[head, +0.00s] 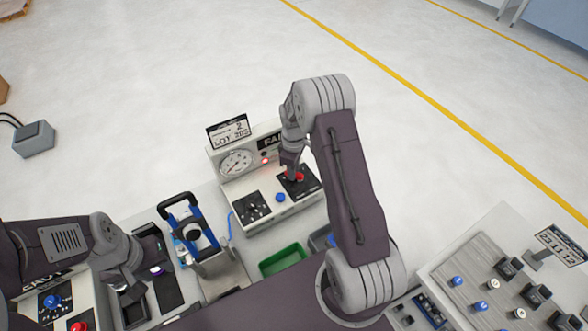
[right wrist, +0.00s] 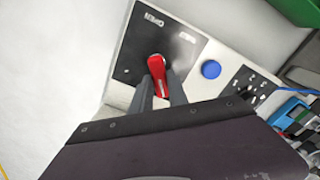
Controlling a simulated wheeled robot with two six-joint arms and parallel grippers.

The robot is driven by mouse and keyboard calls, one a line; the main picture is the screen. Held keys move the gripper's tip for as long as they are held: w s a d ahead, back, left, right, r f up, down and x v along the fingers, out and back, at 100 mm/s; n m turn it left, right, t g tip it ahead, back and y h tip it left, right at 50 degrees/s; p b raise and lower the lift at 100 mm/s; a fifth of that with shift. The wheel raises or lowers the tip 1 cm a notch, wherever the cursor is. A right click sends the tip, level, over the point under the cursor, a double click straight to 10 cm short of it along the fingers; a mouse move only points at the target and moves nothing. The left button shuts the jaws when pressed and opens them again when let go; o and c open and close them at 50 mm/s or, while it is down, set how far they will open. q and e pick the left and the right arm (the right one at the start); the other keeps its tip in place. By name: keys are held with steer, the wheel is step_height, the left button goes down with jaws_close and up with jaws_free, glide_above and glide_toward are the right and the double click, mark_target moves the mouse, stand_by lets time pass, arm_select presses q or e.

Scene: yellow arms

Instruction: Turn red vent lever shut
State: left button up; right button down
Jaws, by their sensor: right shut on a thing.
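The red vent lever (right wrist: 157,68) sits on a black plate of a white panel box in the right wrist view. In the head view the red lever (head: 299,177) shows beside my right gripper (head: 291,177), which reaches down onto it. My right gripper (right wrist: 160,90) is shut on the red lever, one finger on each side of it.
The white box (head: 262,215) carries a gauge (head: 236,163), a lit red lamp and a blue button (head: 280,197). A green bin (head: 283,261), a blue-handled device (head: 190,225) and a second control panel (head: 500,280) stand nearby.

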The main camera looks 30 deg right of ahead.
steer(key=shift+r+n, duration=0.15)
steer(key=shift+n, duration=0.45)
steer(key=c, duration=1.5)
jaws_free()
steer(key=shift+o, duration=1.1)
steer(key=shift+s, duration=0.1)
steer(key=shift+r, duration=0.35)
step_height(320, 180, up, 8)
steer(key=b, duration=0.2)
steer(key=shift+r, duration=0.15)
